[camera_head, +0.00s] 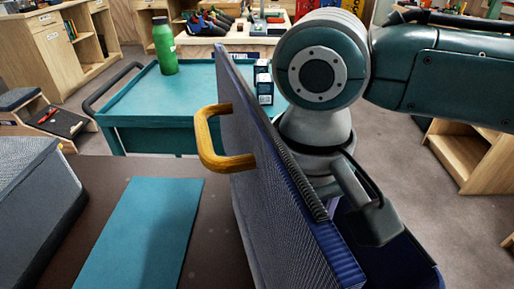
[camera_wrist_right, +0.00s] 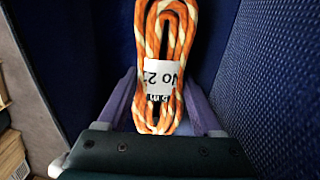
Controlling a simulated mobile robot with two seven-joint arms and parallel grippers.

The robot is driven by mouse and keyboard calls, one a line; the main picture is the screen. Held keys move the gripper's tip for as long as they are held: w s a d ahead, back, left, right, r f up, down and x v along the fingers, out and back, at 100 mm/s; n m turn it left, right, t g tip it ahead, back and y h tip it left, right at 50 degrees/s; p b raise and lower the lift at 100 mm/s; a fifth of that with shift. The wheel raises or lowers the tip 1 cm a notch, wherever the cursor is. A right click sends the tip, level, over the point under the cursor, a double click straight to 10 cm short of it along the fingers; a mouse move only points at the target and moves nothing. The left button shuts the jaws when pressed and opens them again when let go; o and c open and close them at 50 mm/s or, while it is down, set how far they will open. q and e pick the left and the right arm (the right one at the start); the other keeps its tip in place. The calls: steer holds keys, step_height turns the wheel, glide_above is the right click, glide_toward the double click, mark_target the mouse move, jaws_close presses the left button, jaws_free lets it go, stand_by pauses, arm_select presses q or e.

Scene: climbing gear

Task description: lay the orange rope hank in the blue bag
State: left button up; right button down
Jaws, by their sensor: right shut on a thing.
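The orange rope hank (camera_wrist_right: 165,30), with cream flecks and a white paper band, shows in the right wrist view. My right gripper (camera_wrist_right: 162,92) is shut on its near end, one finger on each side. Blue fabric walls surround the hank, so it is within the blue bag (camera_wrist_right: 265,75); whether it touches the bottom I cannot tell. In the head view the blue bag (camera_head: 285,215) stands open with a raised grey-blue side and a yellow handle (camera_head: 222,140). My right arm reaches down behind that side, which hides the fingers and the rope. My left gripper is out of view.
A teal mat (camera_head: 140,235) lies on the brown tabletop (camera_head: 75,172) left of the bag. A grey case (camera_head: 35,205) stands at the far left.

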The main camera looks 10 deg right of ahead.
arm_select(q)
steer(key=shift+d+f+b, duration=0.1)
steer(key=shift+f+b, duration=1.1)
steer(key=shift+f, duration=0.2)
arm_select(e)
steer(key=shift+f, duration=2.55)
steer(key=shift+c, duration=0.5)
jaws_free()
steer(key=shift+o, duration=0.5)
step_height(320, 180, up, 9)
steer(key=p, duration=0.2)
steer(key=shift+r+p, duration=0.1)
steer(key=shift+p, duration=0.2)
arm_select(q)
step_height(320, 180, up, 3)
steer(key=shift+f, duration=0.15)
arm_select(e)
steer(key=shift+r, duration=0.4)
